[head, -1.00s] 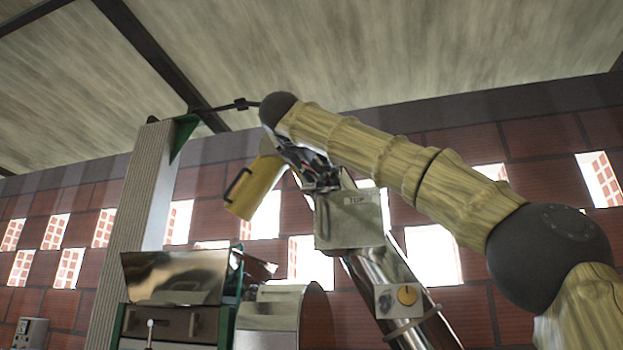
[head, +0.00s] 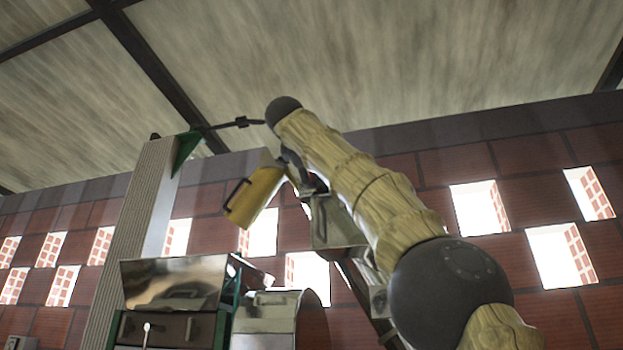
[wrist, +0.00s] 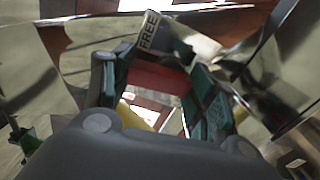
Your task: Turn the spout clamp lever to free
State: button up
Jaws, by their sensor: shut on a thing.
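In the wrist view, the two fingers of my gripper (wrist: 158,98) have green pads and stand on either side of a red piece (wrist: 160,76), which looks like the grip of the clamp lever. My gripper is shut on it. A label reading FREE (wrist: 148,31) is just beyond the fingers. In the head view, the yellow spout (head: 254,197) with a dark handle hangs at the upper end of the elevator tube, left of my arm. My arm hides most of the clamp and lever there, so the lever's angle cannot be told.
The elevator's grey head box (head: 334,222) is partly behind my arm. A ribbed grey post (head: 136,225) stands at left. A shiny metal hopper (head: 173,283) and a rounded metal housing (head: 265,322) are below the spout. Curved bright metal surrounds the fingers in the wrist view.

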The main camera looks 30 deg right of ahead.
jog(key=shift+f+m, duration=0.15)
jog(key=shift+m, duration=0.45)
jog(key=shift+d, duration=0.1)
jog(key=o, duration=1)
jog(key=shift+s, duration=0.1)
jog(key=v, duration=1.2)
